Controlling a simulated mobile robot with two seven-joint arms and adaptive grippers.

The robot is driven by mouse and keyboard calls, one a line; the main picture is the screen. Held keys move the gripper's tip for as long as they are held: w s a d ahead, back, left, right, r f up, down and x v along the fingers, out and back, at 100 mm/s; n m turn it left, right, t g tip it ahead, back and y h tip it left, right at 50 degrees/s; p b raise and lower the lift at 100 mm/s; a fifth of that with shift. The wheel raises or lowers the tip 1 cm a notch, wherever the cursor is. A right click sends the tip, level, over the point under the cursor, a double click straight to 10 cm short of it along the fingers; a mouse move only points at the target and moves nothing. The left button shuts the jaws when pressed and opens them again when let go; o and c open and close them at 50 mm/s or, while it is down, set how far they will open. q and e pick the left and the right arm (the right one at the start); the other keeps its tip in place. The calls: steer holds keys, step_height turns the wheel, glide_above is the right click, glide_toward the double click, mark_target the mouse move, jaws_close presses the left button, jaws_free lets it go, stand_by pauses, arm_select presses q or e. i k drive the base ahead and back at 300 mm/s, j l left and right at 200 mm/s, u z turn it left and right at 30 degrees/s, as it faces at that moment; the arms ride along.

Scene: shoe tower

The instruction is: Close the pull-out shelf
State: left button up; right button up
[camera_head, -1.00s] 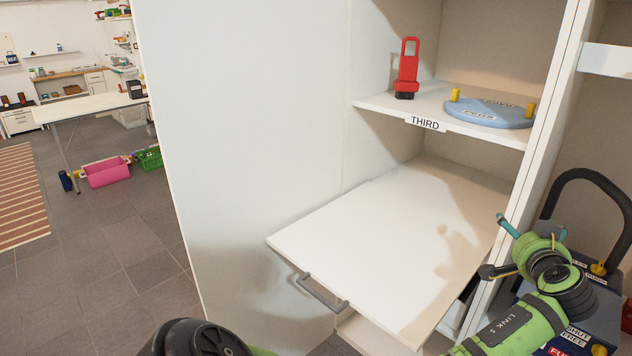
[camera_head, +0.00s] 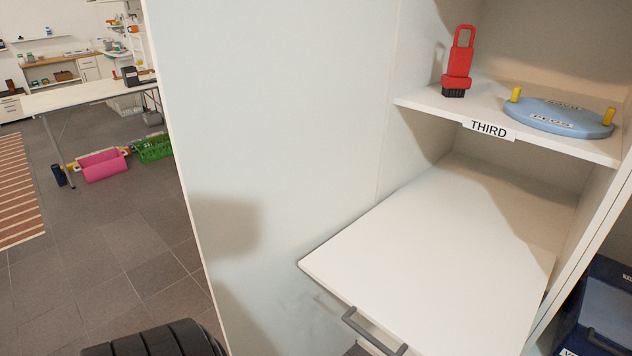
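The pull-out shelf (camera_head: 440,265) is a bare white board that sticks out of the white cabinet, below the shelf labelled THIRD. A grey bar handle (camera_head: 372,331) is on its front edge, near the bottom of the head view. A dark ribbed part of my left arm shows at the bottom left, to the left of the handle and apart from it. Neither gripper's fingers are in view.
The THIRD shelf (camera_head: 545,136) above holds a red brush-like object (camera_head: 458,65) and a blue disc with yellow pegs (camera_head: 557,117). The cabinet's white side panel (camera_head: 275,130) stands left of the pull-out shelf. A dark blue box (camera_head: 597,310) is at lower right. Open tiled floor lies left.

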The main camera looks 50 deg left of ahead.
mark_target(438, 279)
steer(key=j+u, duration=0.1)
steer(key=j, duration=0.35)
steer(key=i+j+u, duration=0.1)
steer(key=j, duration=0.35)
steer(key=i+j, duration=0.1)
steer(key=j, duration=0.35)
steer(key=k+u, duration=0.05)
